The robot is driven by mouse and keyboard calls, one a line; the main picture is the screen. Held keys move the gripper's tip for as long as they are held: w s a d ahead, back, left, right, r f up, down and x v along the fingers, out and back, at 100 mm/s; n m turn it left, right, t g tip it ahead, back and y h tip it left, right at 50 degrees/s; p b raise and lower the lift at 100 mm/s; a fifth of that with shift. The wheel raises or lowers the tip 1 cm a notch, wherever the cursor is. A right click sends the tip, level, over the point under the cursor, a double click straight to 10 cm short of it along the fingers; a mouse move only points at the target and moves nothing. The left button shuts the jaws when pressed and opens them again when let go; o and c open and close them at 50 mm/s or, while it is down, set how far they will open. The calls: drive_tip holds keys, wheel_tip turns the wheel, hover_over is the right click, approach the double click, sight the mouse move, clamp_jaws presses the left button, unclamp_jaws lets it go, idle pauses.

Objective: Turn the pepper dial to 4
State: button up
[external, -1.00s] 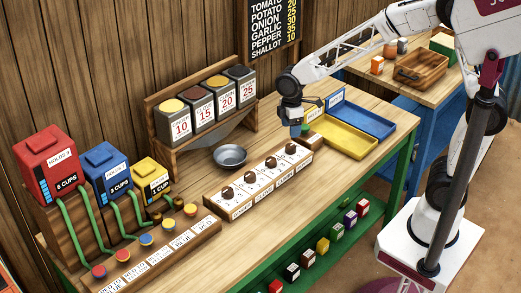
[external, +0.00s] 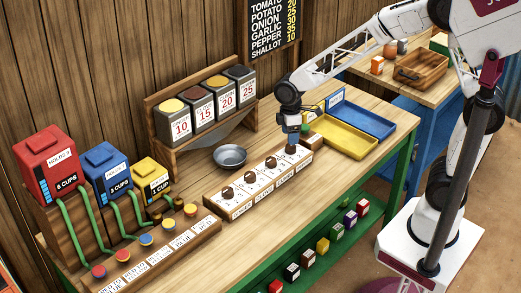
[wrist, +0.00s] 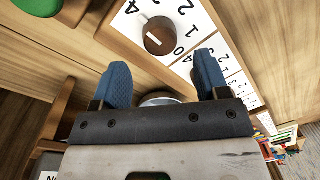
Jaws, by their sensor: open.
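The dial strip (external: 262,187) is a wooden box on the table with a row of brown knobs on white numbered plates.
A metal bowl (external: 230,157) stands behind the strip. Yellow (external: 340,139) and blue (external: 364,120) trays lie to the right. Spice canisters (external: 204,109) stand on a rack at the back. A green round thing (wrist: 38,5) is near the dial.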

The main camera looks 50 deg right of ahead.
drive_tip(key=shift+s+a+f, duration=0.1)
drive_tip(key=shift+s+f, duration=0.05)
drive_tip(key=shift+f, duration=2.2)
drive_tip(key=shift+c, duration=0.5)
drive_tip(key=c, duration=0.8)
drive_tip(key=shift+m, duration=0.5)
drive_tip(key=o, duration=0.9)
drive_tip(key=shift+r, duration=0.1)
drive_tip(key=shift+w+d+r, duration=0.1)
drive_tip(key=shift+w+r, duration=0.05)
drive_tip(key=shift+r, duration=1.75)
drive_tip(key=shift+w+d+r, duration=0.1)
drive_tip(key=shift+r, duration=1.8)
